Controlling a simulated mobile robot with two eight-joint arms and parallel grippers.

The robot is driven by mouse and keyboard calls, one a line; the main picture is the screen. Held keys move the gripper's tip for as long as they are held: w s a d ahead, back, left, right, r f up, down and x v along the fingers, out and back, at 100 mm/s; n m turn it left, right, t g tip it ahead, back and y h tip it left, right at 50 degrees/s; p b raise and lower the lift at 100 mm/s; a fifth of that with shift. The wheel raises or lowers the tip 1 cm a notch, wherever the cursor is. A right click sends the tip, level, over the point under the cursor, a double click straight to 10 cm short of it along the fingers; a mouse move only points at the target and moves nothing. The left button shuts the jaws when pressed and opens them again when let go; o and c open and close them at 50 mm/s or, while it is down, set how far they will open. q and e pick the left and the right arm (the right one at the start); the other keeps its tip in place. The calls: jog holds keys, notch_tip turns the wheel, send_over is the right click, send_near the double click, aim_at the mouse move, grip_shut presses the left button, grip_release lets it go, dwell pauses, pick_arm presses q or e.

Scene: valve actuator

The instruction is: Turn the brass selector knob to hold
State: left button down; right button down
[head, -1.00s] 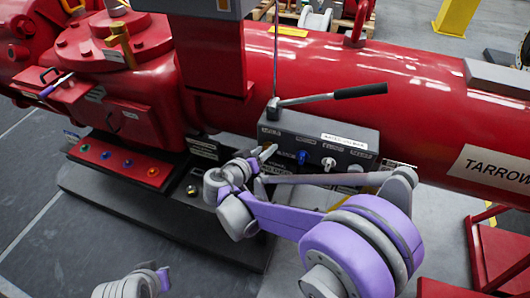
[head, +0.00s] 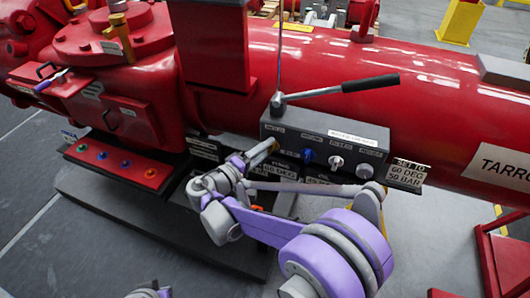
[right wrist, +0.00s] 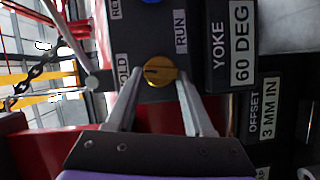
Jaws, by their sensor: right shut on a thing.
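The brass selector knob (right wrist: 160,66) shows in the right wrist view as a round disc with a dark slot lying roughly level, its end to the left. My right gripper (right wrist: 159,76) has one finger on each side of the knob and is shut on it. A RUN label (right wrist: 181,31) stands above right of the knob. A label reading "OLD" (right wrist: 123,73), its first letter unclear, stands to the left, partly behind a finger. In the head view my right gripper (head: 246,163) is at the left end of the grey control box (head: 325,130).
A blue knob (head: 308,155) and pale knobs (head: 336,162) sit along the box front, right of my gripper. A black-handled lever (head: 340,88) extends above the box. A "SET TO 60 DEG 50 BAR" sign (head: 408,175) stands at its right end. The red cylinder rises behind.

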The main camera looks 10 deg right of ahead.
jog(key=shift+f+n+b, duration=0.15)
jog(key=shift+n+b, duration=0.15)
jog(key=shift+n, duration=0.2)
jog(key=shift+h, duration=0.3)
jog(key=shift+c, duration=1.4)
grip_release()
jog(key=v, duration=1.1)
jog(key=shift+d, duration=0.1)
